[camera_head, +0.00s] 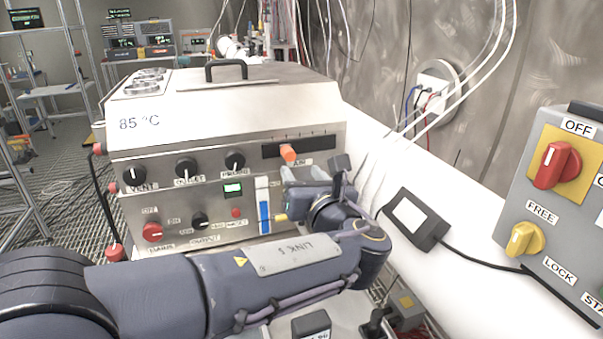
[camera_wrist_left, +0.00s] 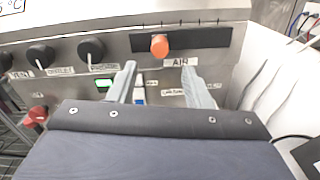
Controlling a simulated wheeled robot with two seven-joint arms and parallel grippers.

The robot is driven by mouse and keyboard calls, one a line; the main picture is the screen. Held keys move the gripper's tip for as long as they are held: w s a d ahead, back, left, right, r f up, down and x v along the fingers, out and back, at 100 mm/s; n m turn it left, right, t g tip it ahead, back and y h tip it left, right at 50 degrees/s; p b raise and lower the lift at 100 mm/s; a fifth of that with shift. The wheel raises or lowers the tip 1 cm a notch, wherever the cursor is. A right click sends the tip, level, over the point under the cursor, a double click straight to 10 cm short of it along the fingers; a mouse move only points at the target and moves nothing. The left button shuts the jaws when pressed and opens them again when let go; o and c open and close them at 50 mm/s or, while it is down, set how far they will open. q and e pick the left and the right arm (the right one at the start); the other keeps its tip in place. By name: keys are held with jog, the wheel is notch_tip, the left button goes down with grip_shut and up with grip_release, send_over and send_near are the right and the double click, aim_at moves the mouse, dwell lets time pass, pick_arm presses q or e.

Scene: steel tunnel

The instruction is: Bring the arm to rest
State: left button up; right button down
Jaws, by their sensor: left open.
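My left arm comes in from the left and reaches up to the front panel of a steel machine (camera_head: 220,115). My left gripper (camera_head: 303,173) is close to the panel, just below and right of the orange AIR slider knob (camera_head: 288,153). In the left wrist view the two fingers of the left gripper (camera_wrist_left: 158,69) stand apart with nothing held between them. The orange knob (camera_wrist_left: 160,45) shows just beyond and above the fingertips, between them in the picture. Whether a finger touches the panel cannot be told. My right gripper is in neither view.
The panel has several black knobs (camera_head: 186,168), a red knob (camera_head: 152,232) and a blue-and-white gauge strip (camera_head: 264,206). A black adapter box (camera_head: 415,219) lies on the white ledge right of my gripper. A grey switch box (camera_head: 552,215) stands at the far right.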

pick_arm(q)
jog(key=s+a+f+n+g, duration=0.1)
jog(key=a+f+n+g, duration=0.15)
jog(key=a, duration=0.35)
jog(key=s+a+f+n+g+p, duration=0.1)
jog(key=a+f+n+g, duration=0.1)
jog(key=a+n, duration=0.25)
jog(key=s+a+f+n+g, duration=0.1)
jog(key=a+f+n+g, duration=0.1)
jog(key=a, duration=0.5)
jog(key=s+a+f+n+g+h+p, duration=0.1)
jog(key=s+a+f+n+g, duration=0.3)
jog(key=s+a+f+n, duration=0.3)
jog(key=s+d+f+n+h+p, duration=0.1)
jog(key=s+n+h, duration=0.3)
jog(key=s+n, duration=0.5)
jog(key=s+d+f+n+g+h+p, duration=0.1)
jog(key=s+n+h, duration=0.3)
jog(key=s+n, duration=0.6)
jog(key=shift+s+d+f+n, duration=0.25)
jog(key=shift+f+n, duration=0.25)
jog(key=shift+f, duration=0.4)
dwell(2.8)
